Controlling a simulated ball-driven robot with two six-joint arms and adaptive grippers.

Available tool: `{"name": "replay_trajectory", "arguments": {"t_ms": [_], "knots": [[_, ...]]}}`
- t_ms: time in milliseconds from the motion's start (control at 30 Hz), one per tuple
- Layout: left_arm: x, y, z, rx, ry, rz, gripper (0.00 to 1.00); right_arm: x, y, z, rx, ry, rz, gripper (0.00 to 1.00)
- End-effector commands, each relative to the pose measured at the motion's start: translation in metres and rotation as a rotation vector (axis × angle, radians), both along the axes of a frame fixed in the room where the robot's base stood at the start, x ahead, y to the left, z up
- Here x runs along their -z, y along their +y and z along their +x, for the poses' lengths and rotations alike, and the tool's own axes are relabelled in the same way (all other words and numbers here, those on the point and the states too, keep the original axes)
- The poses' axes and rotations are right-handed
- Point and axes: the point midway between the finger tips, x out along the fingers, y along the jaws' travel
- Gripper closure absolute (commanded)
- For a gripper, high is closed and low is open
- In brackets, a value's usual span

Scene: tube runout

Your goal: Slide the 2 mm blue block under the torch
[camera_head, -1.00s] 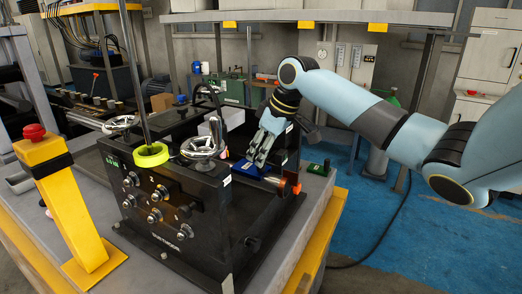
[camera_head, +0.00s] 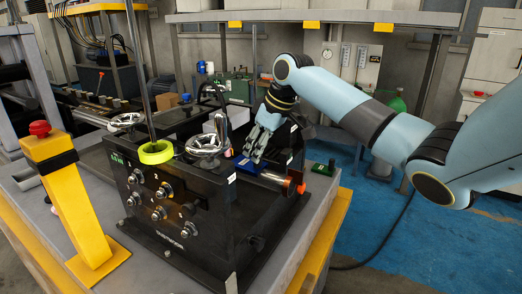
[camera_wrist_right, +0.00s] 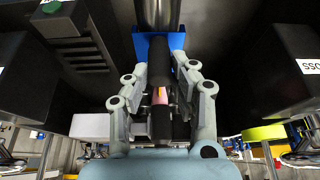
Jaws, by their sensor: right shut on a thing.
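The blue block (camera_head: 246,165) lies low at the fingertips of my right gripper (camera_head: 254,154), on the black machine's right side. In the right wrist view the blue block (camera_wrist_right: 177,42) is just beyond the two fingers (camera_wrist_right: 160,100), which close on its dark upright grip (camera_wrist_right: 160,62). A steel cylinder (camera_wrist_right: 158,14) also stands past the block in the wrist view. Whether the block is under it is hidden. My left gripper is out of view.
A green block (camera_head: 323,168) with a dark grip stands on the bench at the right. Chrome handwheels (camera_head: 207,143) and a yellow-green ring (camera_head: 155,152) sit on the black machine. A yellow post with a red button (camera_head: 40,128) stands at the left.

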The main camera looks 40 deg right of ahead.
Motion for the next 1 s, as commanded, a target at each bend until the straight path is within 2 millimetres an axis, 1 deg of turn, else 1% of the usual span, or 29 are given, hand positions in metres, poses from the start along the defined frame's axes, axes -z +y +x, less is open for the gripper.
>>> {"name": "replay_trajectory", "arguments": {"t_ms": [700,1000], "knots": [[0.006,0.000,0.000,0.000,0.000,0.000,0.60,0.000,0.006,0.023,0.001,-0.001,0.001,1.00],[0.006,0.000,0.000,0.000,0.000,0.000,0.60,0.000,0.008,0.027,0.000,0.000,0.000,1.00]]}}
